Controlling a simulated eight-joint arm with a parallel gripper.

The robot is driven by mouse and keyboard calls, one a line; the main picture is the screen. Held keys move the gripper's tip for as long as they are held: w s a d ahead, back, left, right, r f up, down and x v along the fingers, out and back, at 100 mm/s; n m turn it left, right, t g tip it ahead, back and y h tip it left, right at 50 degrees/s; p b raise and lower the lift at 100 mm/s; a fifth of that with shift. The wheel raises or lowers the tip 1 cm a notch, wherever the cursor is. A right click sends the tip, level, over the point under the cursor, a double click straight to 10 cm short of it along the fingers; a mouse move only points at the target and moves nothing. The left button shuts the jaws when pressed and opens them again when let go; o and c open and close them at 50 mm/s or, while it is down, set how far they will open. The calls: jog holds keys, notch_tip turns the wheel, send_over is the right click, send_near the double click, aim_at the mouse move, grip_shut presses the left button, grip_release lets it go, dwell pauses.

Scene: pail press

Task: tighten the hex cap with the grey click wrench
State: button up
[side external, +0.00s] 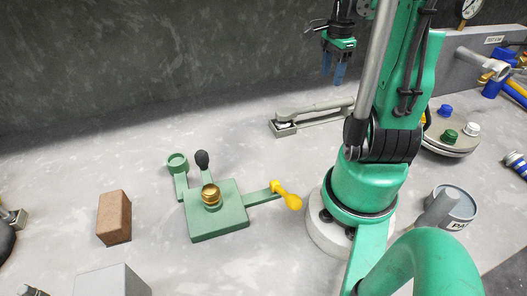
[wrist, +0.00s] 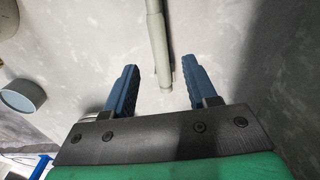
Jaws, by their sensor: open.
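The grey click wrench (side external: 318,108) lies in a low grey holder (side external: 284,130) at the back of the table in the side external view. Its bar-like handle (wrist: 157,40) appears in the wrist view, running from the top edge down to the gap between my fingers. My gripper (side external: 334,68) is above the wrench, with its blue fingers pointing down. It is open and empty, and its fingers (wrist: 160,78) stand on either side of the handle's end, without visible contact. A brass cap (side external: 210,194), apparently the hex cap, sits on a green fixture (side external: 218,222).
The fixture has a black-knobbed lever (side external: 201,160), a ring arm (side external: 177,163) and a yellow handle (side external: 288,196). A brown block (side external: 114,217) stands left. A grey pail (side external: 452,208) and a round plate with coloured caps (side external: 447,148) are right.

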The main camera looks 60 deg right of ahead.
aim_at(328, 102)
jog(key=shift+s+d+f, duration=0.15)
jog(key=shift+s, duration=0.1)
notch_tip(328, 102, down, 7)
jog(key=shift+f, duration=0.4)
jog(key=shift+c, duration=0.4)
grip_shut()
jog(key=shift+r, duration=0.1)
dwell(0.5)
jog(key=shift+r, duration=2.5)
